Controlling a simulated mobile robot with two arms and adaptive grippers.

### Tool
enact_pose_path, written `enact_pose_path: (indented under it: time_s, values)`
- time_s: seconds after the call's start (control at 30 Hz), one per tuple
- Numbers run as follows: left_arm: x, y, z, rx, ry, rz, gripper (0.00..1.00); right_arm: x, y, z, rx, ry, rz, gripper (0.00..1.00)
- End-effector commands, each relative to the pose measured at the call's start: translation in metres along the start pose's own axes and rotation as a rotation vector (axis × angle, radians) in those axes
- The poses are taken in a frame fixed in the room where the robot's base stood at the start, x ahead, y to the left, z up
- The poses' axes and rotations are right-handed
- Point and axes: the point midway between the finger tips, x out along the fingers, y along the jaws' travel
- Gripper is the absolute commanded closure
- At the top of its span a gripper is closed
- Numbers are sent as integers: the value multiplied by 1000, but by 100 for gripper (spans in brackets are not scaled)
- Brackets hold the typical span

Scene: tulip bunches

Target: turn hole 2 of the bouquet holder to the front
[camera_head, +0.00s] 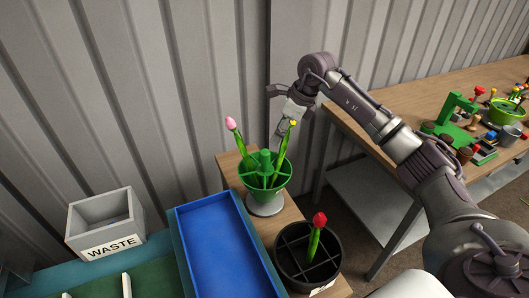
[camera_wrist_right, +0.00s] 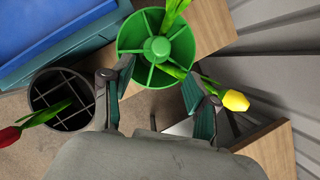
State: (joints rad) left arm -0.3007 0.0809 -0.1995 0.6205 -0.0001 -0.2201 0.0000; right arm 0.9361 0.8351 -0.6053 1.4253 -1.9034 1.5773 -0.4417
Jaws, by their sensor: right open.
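The green bouquet holder (camera_head: 264,180) stands on a grey round foot on the wooden bench. It has a central knob and wedge-shaped holes; hole numbers are not readable. A pink tulip (camera_head: 232,128) and a yellow tulip (camera_head: 291,130) stand in it, leaning outward. My right gripper (camera_head: 279,108) is behind the holder, partly hidden. In the right wrist view the holder (camera_wrist_right: 138,50) is ahead of the open fingers (camera_wrist_right: 157,92), and the yellow tulip head (camera_wrist_right: 235,100) is beside the right finger. I cannot tell whether a finger touches anything. My left gripper is not in view.
A black divided pot (camera_head: 297,262) with a red tulip (camera_head: 319,220) stands in front of the holder. A blue tray (camera_head: 222,245) and a grey WASTE box (camera_head: 98,228) are to the left. Another table (camera_head: 400,98) with coloured items is at the right. The corrugated wall is close behind.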

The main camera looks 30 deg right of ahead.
Motion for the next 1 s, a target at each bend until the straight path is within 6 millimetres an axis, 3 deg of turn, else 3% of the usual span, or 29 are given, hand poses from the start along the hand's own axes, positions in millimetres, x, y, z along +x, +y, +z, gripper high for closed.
enact_pose_path:
  time_s: [0.3,0.5,0.7,0.97,1.0]
  values:
    - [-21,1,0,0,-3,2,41,68,2,2,2,-1,7,41]
    - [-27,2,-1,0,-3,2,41,98,2,2,1,-3,5,41]
    - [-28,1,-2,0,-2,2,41,111,1,1,0,-2,2,41]
    - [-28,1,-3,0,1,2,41,112,1,1,-1,-3,1,41]
    - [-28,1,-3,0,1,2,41,112,1,1,-1,-3,2,48]
